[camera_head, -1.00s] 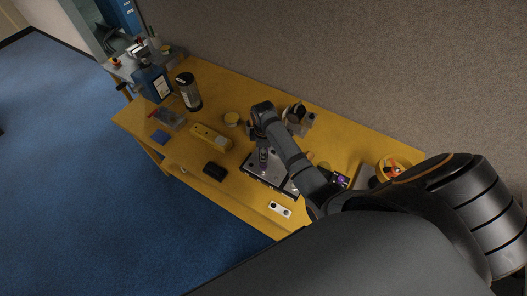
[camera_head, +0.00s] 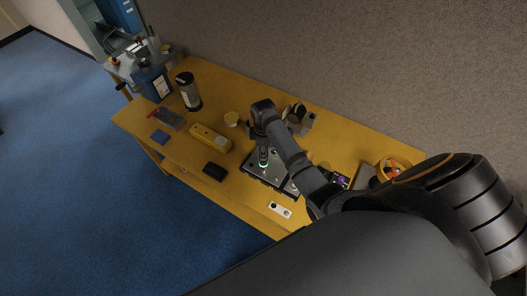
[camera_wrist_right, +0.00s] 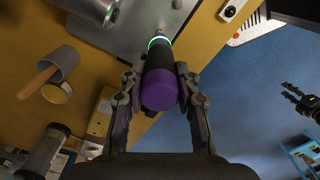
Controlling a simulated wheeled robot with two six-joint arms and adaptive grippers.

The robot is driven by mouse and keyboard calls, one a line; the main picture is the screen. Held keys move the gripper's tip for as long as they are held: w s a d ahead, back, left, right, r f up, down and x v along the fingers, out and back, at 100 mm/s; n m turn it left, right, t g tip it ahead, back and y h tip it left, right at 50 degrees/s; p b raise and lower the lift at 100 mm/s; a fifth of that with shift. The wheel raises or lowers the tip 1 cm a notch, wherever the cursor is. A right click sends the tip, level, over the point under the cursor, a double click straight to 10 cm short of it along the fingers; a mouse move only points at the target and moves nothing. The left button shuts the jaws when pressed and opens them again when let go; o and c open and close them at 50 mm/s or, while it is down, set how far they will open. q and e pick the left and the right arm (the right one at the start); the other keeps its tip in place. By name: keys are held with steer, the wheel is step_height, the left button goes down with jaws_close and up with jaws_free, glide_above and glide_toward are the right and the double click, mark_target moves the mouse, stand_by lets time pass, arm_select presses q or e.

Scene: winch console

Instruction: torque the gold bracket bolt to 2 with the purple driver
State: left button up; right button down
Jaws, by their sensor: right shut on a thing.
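The purple driver (camera_wrist_right: 160,88) has a purple cap, a dark body and a ring glowing green-white. My right gripper (camera_wrist_right: 160,100) is shut on it, one finger on each side. In the head view the glowing ring (camera_head: 264,163) shows below my right gripper (camera_head: 262,148), over the grey bracket plate (camera_head: 256,172). The driver's far end points at the plate (camera_wrist_right: 125,30). My left gripper (camera_wrist_right: 289,93) shows at the right edge of the right wrist view, fingers apart and empty over the floor.
The yellow table holds a yellow device (camera_head: 210,137), a black box (camera_head: 214,171), a white switch panel (camera_head: 280,209), a dark canister (camera_head: 188,92), a blue jug (camera_head: 153,83) and a cup (camera_wrist_right: 60,75). An orange-rimmed container (camera_head: 393,167) stands at the right. The front left of the table is fairly clear.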

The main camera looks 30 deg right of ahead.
steer(key=shift+r, duration=3.1)
